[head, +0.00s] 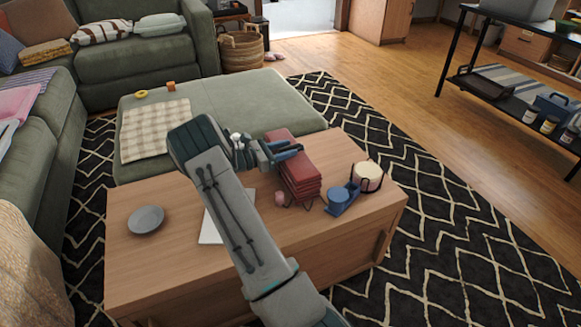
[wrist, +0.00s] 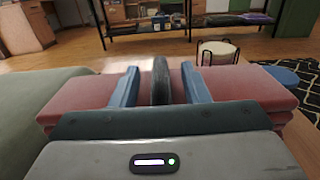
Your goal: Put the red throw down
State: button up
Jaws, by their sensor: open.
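The red throw (head: 301,182) is a neat folded stack near the back right part of the wooden coffee table (head: 165,270). It appears to rest there, with thin dark wire legs showing at its lower front edge. My gripper (head: 292,152) is at the upper part of the throw, with its blue fingers apart. In the wrist view, the open fingers of my gripper (wrist: 160,76) lie over the throw (wrist: 235,88), which shows on both sides of them. A dark upright rounded shape stands between the fingers; I cannot tell what it is. Contact is unclear.
On the table are a grey plate (head: 146,219), a blue holder (head: 341,198), a candle in a wire stand (head: 367,177) and a small pink item (head: 279,197). A green ottoman (head: 235,103) with a checked cloth (head: 155,130) adjoins behind. Bare tabletop lies at front.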

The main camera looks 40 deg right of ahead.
jog(key=shift+x, duration=1.1)
grip_shut()
dwell(0.5)
